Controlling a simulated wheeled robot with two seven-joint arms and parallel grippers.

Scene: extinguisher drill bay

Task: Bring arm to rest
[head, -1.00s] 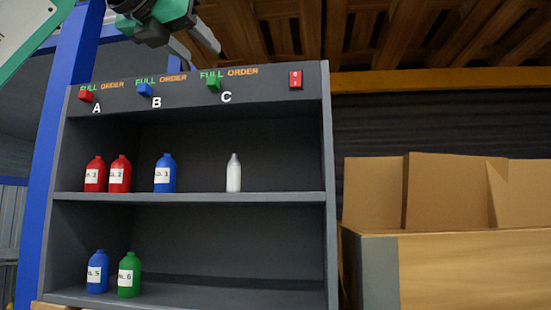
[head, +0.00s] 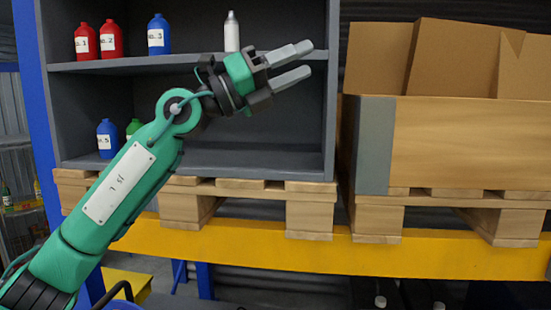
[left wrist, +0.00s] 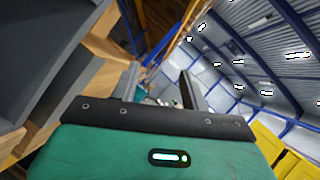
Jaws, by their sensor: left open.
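My left arm comes in from the lower left in the head view. Its left gripper (head: 306,59) is in front of the grey shelf unit (head: 190,185), with its fingers pointing right. The two fingers are apart with nothing between them. In the left wrist view the gripper (left wrist: 159,70) also shows two spread, empty fingers. My right gripper is in neither view.
Red bottles (head: 84,41), a blue bottle (head: 158,35) and a white bottle (head: 231,32) stand on the upper shelf. Below are another blue bottle (head: 107,138) and a partly hidden green bottle (head: 134,128). A wooden crate (head: 460,145) with cardboard stands at right.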

